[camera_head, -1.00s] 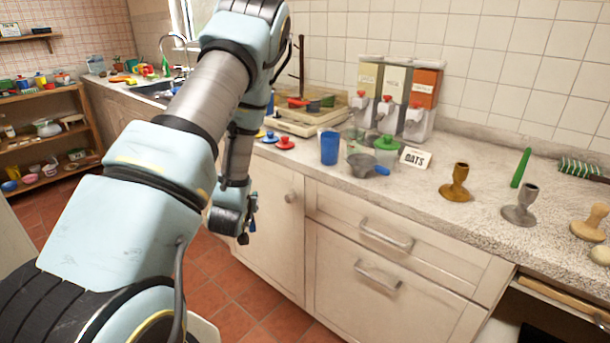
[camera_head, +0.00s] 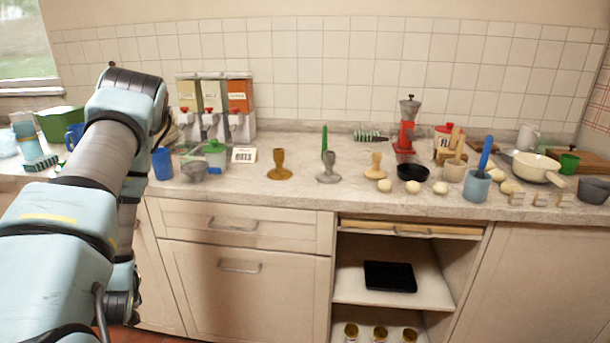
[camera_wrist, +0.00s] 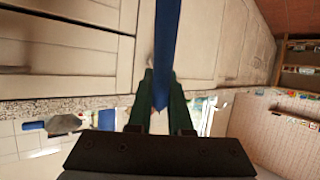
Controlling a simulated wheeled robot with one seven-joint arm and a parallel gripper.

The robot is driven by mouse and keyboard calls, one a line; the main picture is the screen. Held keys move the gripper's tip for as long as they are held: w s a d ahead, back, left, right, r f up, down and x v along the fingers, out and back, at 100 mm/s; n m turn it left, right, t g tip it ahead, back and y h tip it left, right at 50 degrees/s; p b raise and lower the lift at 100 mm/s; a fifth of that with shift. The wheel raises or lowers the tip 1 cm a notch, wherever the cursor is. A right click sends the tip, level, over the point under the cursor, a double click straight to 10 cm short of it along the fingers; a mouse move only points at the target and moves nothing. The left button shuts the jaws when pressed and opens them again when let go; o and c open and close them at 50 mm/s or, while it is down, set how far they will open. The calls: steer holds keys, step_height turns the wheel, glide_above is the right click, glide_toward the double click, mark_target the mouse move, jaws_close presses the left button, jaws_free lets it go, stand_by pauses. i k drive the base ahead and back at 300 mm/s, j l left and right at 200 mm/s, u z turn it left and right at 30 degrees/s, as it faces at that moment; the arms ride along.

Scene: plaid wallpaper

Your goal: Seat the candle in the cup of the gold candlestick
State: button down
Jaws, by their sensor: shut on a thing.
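The gold candlestick (camera_head: 280,168) stands upright on the counter in the head view, its cup open and empty-looking. My gripper (camera_wrist: 161,84) is shut on a long blue candle (camera_wrist: 167,45) in the wrist view, where the candle runs between the dark green fingers. In the head view my arm hangs at the left in front of the cabinets, well left of the candlestick; the fingers and the blue candle are hidden there. A silver candlestick (camera_head: 328,170) stands just right of the gold one. A slim green candle (camera_head: 324,137) shows behind it.
Left of the gold candlestick are an OATS card (camera_head: 244,155), a green-lidded jar (camera_head: 214,155) and a blue cup (camera_head: 162,163). A wooden stamp-like object (camera_head: 375,168) and black bowl (camera_head: 412,173) are to the right. The counter in front of the candlesticks is clear.

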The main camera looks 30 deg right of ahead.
mark_target(280, 159)
steer(key=k+z, duration=0.15)
steer(key=z, duration=1.1)
